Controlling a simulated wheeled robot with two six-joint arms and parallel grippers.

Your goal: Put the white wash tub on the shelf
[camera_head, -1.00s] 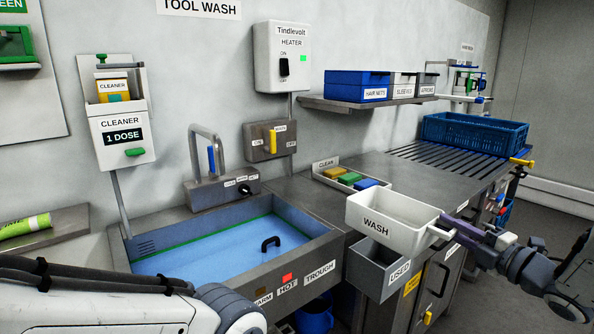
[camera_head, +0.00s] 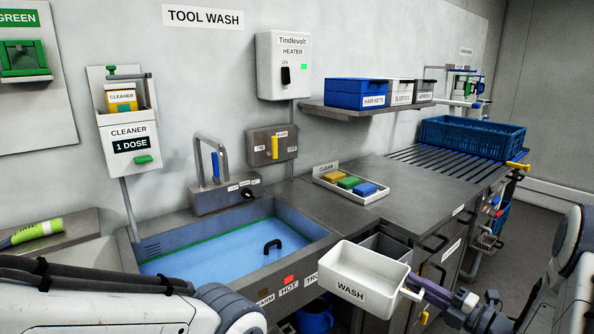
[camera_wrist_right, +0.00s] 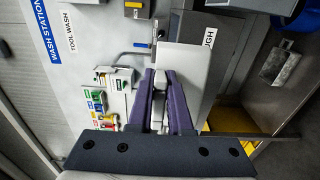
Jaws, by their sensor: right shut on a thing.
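The white wash tub (camera_head: 342,289), labelled WASH, hangs in the air in front of the steel counter in the head view, at about the right front corner of the trough. My right gripper (camera_head: 412,292) is shut on the tub's handle at its right end. The tub looks roughly level and empty. In the right wrist view the purple fingers (camera_wrist_right: 160,82) close on the handle beside the pale tub (camera_wrist_right: 190,85). A wall shelf (camera_head: 352,111) carries a blue HAIR NETS box and smaller boxes. My left gripper is out of view.
A trough (camera_head: 220,262) of blue water lies left of the tub. The grey USED bin (camera_head: 385,247) is partly behind the tub. A CLEAN tray (camera_head: 345,185) with coloured blocks and a blue crate (camera_head: 470,137) stand on the counter. A left ledge (camera_head: 75,240) holds a green-labelled tube.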

